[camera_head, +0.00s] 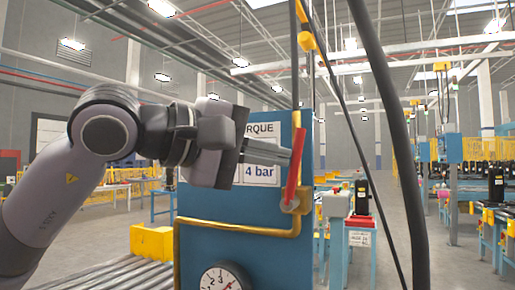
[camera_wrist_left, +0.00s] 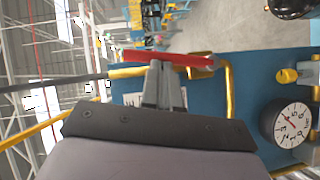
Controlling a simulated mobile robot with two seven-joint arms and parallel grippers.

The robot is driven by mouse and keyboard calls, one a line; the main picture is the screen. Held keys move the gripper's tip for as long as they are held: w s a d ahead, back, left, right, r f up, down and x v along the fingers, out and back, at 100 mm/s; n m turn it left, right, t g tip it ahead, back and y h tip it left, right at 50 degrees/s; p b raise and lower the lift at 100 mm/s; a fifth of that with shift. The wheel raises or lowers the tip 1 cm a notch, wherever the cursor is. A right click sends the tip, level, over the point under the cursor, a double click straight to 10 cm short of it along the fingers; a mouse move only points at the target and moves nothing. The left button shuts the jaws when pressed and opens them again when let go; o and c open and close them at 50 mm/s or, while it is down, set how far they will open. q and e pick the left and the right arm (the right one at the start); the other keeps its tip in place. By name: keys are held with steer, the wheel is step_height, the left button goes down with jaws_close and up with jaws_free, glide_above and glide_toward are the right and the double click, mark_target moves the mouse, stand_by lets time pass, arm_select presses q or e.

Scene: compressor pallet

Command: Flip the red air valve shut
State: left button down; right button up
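The red air valve handle (camera_head: 294,165) stands nearly upright, slightly tilted, on a brass valve body (camera_head: 291,204) at the right edge of a blue panel (camera_head: 210,250). In the left wrist view the handle (camera_wrist_left: 170,57) lies across the picture, just beyond my fingertips. My left gripper (camera_head: 288,153) reaches in from the left in front of the panel, its fingers close together with nothing visible between them. The fingertips (camera_wrist_left: 162,68) are at the handle's side; I cannot tell whether they touch it. My right gripper is not in view.
A yellow pipe (camera_head: 240,229) runs along the panel to the valve. A pressure gauge (camera_head: 222,278) sits below; it also shows in the wrist view (camera_wrist_left: 291,125). A thick dark hose (camera_head: 392,120) and thin cable hang at right. A roller conveyor (camera_head: 120,275) lies lower left.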

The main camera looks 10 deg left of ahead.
mark_target(299, 155)
arm_select(q)
steer(key=d, duration=0.1)
steer(key=d+m+y, duration=0.1)
steer(key=d+m+p, duration=0.1)
steer(key=d, duration=0.1)
steer(key=shift+s+f+g+y, duration=0.1)
steer(key=shift+s+g+y, duration=0.3)
steer(key=shift+s+d+f+m+y+b, duration=0.2)
steer(key=shift+d+f+m+y+b, duration=0.25)
steer(key=shift+d+f, duration=0.5)
steer(key=shift+s+d+f+m+y+b, duration=0.2)
steer(key=shift+d+f+m+y, duration=0.3)
steer(key=shift+d+f, duration=0.4)
